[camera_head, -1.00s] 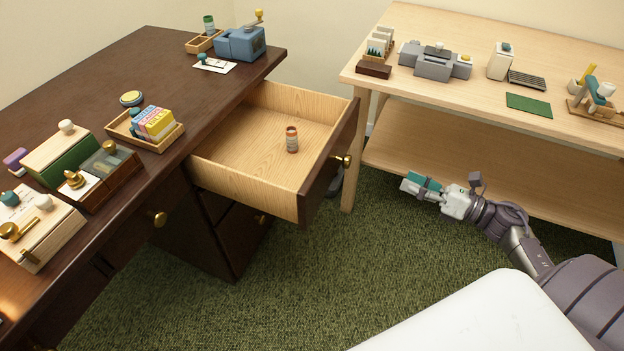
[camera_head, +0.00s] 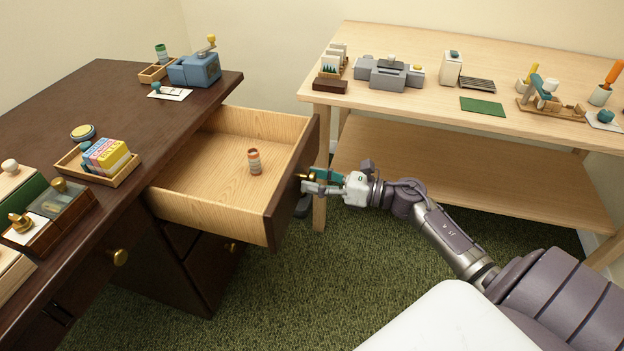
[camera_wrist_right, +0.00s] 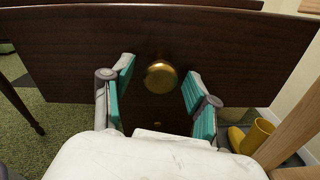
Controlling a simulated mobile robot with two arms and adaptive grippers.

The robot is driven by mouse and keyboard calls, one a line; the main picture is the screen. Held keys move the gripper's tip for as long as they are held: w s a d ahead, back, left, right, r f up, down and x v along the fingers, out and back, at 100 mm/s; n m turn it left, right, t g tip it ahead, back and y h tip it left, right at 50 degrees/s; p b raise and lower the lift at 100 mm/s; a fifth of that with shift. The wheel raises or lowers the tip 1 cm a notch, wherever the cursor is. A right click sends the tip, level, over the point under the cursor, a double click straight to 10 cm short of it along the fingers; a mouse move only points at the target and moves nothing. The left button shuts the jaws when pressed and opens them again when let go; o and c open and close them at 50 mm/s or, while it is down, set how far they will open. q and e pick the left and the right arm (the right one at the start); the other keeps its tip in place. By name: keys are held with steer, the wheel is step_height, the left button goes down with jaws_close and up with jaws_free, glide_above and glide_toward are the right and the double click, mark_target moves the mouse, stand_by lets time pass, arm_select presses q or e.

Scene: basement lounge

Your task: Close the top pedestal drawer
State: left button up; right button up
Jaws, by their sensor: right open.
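The top pedestal drawer (camera_head: 215,206) of the dark desk stands pulled out, with a pale wood inside and a dark front panel. In the right wrist view the open fingers (camera_wrist_right: 154,97) stand either side of the brass knob (camera_wrist_right: 161,77), with gaps on both sides. Whether anything touches the front cannot be told. My left gripper is not in view.
The dark desk (camera_head: 95,93) holds a tray of boxes (camera_head: 99,170) and a blue grinder (camera_head: 195,69). A light wood bench (camera_head: 430,112) with a lower shelf stands behind my right arm. A yellow boot (camera_wrist_right: 257,136) shows in the wrist view. Green carpet is clear in front.

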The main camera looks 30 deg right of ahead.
steer(key=shift+w+a, duration=0.25)
steer(key=shift+w, duration=0.05)
steer(key=shift+c, duration=0.3)
jaws_close()
